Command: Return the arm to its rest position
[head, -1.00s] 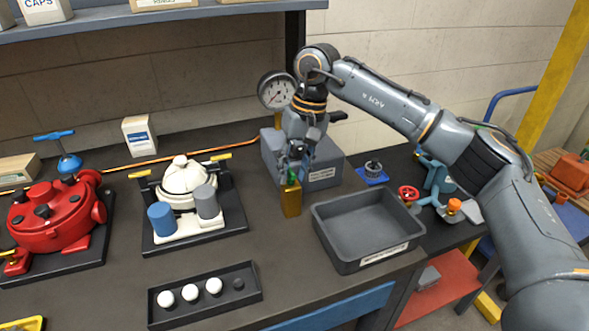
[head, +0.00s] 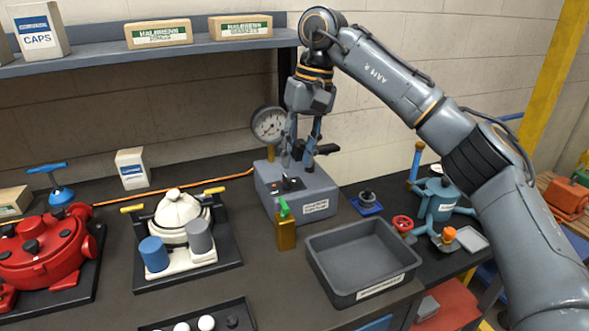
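My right arm reaches in from the right, and its gripper (head: 299,160) points down above the grey gauge box (head: 309,204). The fingers are apart with nothing between them. A brass block with a green top (head: 286,234) stands upright on the bench in front of the grey box, below the gripper and apart from it. My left gripper is not in view.
A grey tray (head: 350,292) sits right of the brass block. A pressure gauge (head: 269,124) rises behind the gripper. A shelf (head: 150,58) with boxes hangs at upper left. A white motor (head: 178,212), red motor (head: 40,248) and blue motor (head: 440,200) stand around.

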